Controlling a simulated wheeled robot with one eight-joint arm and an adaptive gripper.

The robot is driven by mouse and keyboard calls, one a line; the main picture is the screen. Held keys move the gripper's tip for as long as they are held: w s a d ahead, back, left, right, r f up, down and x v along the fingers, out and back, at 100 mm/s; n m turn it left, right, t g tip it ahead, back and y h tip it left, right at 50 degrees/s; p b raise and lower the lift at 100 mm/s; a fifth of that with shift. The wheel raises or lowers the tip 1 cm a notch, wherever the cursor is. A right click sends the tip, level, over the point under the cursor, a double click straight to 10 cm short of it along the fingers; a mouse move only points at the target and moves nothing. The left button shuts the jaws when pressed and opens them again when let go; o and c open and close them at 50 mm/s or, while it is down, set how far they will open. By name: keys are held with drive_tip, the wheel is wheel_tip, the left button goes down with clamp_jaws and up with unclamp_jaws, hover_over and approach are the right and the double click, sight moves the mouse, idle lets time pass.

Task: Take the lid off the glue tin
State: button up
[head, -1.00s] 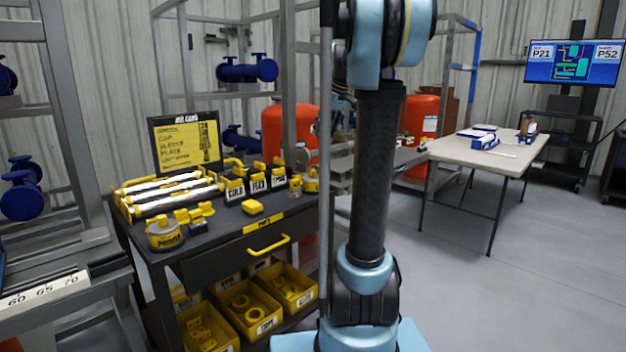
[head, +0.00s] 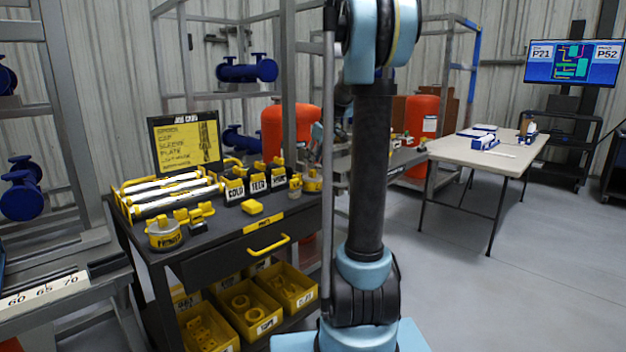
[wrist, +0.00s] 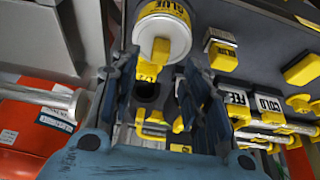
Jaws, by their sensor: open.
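The glue tin (wrist: 163,32) shows in the wrist view at the top centre. It has a pale round top, a yellow rim lettered GLUE and a yellow tab on its near side. My gripper (wrist: 163,88) is open and empty, its two dark fingers apart just below the tin in the picture; neither is closed on it. In the head view a small yellow tin (head: 312,181) at the right end of the black cart seems to be this one; its label is unreadable there. My gripper is mostly hidden behind my arm in the head view.
An orange tank (head: 285,130) stands behind. A pale table (head: 487,150) is at the right, with open floor in front.

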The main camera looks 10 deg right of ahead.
sight(313, 170)
drive_tip(key=shift+x, duration=2.2)
drive_tip(key=shift+d, duration=0.2)
clamp_jaws()
